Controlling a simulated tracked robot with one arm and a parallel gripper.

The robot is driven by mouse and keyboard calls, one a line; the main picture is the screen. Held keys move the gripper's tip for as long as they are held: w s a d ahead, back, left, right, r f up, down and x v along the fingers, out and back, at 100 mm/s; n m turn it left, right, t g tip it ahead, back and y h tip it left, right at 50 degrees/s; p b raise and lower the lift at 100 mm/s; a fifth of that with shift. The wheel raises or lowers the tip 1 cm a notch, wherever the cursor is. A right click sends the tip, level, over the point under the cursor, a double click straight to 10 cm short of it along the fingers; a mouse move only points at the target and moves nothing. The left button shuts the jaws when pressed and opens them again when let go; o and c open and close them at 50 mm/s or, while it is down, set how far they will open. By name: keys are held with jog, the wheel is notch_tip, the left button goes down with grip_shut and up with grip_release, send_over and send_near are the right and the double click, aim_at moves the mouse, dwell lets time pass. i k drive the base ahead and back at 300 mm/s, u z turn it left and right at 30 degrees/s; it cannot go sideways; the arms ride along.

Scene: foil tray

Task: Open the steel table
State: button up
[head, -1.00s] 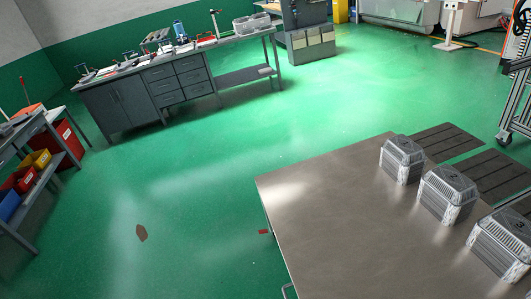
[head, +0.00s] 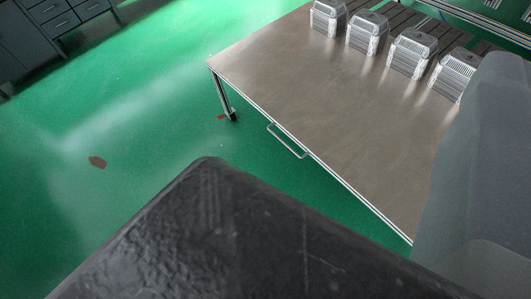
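The steel table (head: 320,100) has a flat brushed top and fills the upper right of the head view. A thin bar handle (head: 287,141) sticks out from its near long side, just under the edge. One leg with a dark caster (head: 232,115) shows at the left corner. I cannot make out a drawer seam or any gap. Large dark and grey parts, likely of my own body, cover the bottom and the right edge and hide the right part of the table's near side. My gripper's fingertips do not show.
Several grey ribbed foil-like containers (head: 410,52) stand in a row along the table's far side. A grey drawer cabinet (head: 60,22) is at the upper left.

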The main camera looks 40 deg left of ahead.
aim_at(378, 131)
jog(key=k, duration=0.3)
jog(key=u, duration=0.2)
jog(key=i, duration=1.7)
jog(key=z, duration=0.05)
